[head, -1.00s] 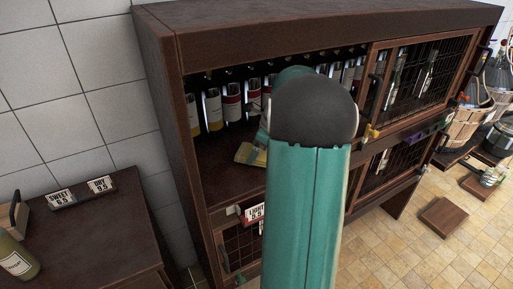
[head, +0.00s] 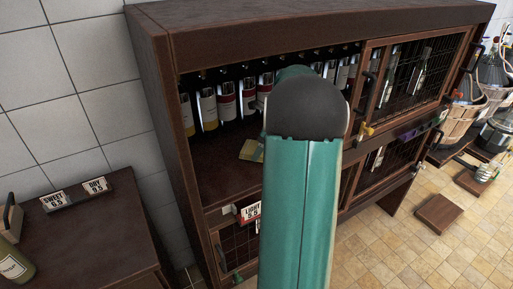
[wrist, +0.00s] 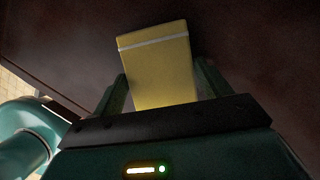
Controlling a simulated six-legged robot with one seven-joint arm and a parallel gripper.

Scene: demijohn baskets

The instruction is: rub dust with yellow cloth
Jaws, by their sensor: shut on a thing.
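The yellow cloth (wrist: 155,72) is a folded pad with a pale stripe near its far edge. In the wrist view my gripper (wrist: 161,94) is shut on it, with a dark finger on each side. The cloth is at the dark brown shelf (wrist: 240,45); I cannot tell whether it touches. In the head view, part of the cloth (head: 251,150) shows inside the cabinet, in front of a row of bottles. My arm covers the rest of it and the gripper there. I cannot clearly make out dust on the shelf.
Bottles (head: 227,101) line the back of the cabinet's (head: 160,55) open bay. Wire doors (head: 425,72) stand right of my arm. A price sign (head: 249,212) hangs on the shelf's front edge. A dark counter (head: 85,240) is at left. A wooden block (head: 438,214) lies on the floor.

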